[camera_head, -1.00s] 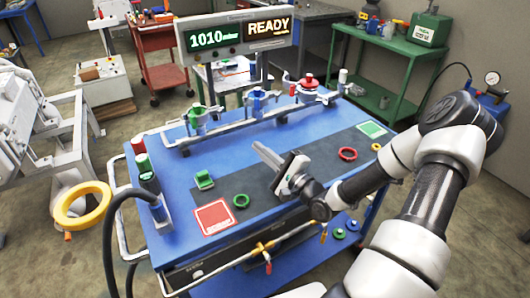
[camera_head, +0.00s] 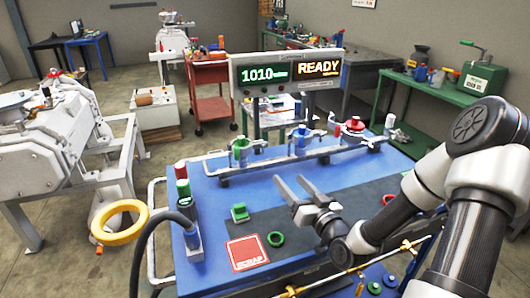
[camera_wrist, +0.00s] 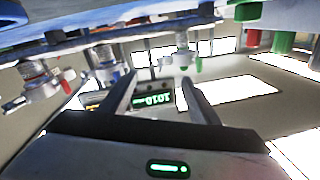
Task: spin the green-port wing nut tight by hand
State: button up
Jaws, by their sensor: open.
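The green port (camera_head: 241,152) stands on the left of the rail at the back of the blue bench (camera_head: 205,240), with a green top. The matching port in the upside-down wrist view (camera_wrist: 182,54) hangs beyond my fingers, just right of centre. My gripper (camera_head: 293,182) is open and empty, its two fingers apart and pointing toward the rail. It stands off in front of the ports, right of the green one, and touches nothing. In the wrist view the fingers (camera_wrist: 160,80) frame the readout. The wing nut's details are too small to tell.
A blue port (camera_head: 300,140) and a red-topped port (camera_head: 352,128) share the rail. The display (camera_head: 285,72) reads 1010 and READY behind it.

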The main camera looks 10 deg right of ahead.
aim_at(264, 151)
jog(key=w+a+n, duration=0.1)
jog(key=w+n, duration=0.4)
jog(key=w+a+r+n+h+b, duration=0.1)
jog(key=w+a+n, duration=0.1)
jog(key=w+n, duration=0.3)
jog(key=w+a+r+n+h+b, duration=0.1)
jog(key=w+a+n, duration=0.1)
jog(key=w+n, duration=0.3)
jog(key=shift+w+a+r+n, duration=0.1)
jog(key=shift+w+a+n, duration=0.15)
jog(key=shift+w, duration=0.5)
jog(key=c, duration=1.1)
jog(key=shift+o, duration=0.2)
jog(key=f+b, duration=0.1)
jog(key=b, duration=0.1)
jog(key=shift+b, duration=1.5)
jog(key=shift+r+m+b, duration=0.35)
jog(key=shift+r+m, duration=0.05)
jog(key=shift+m, duration=0.35)
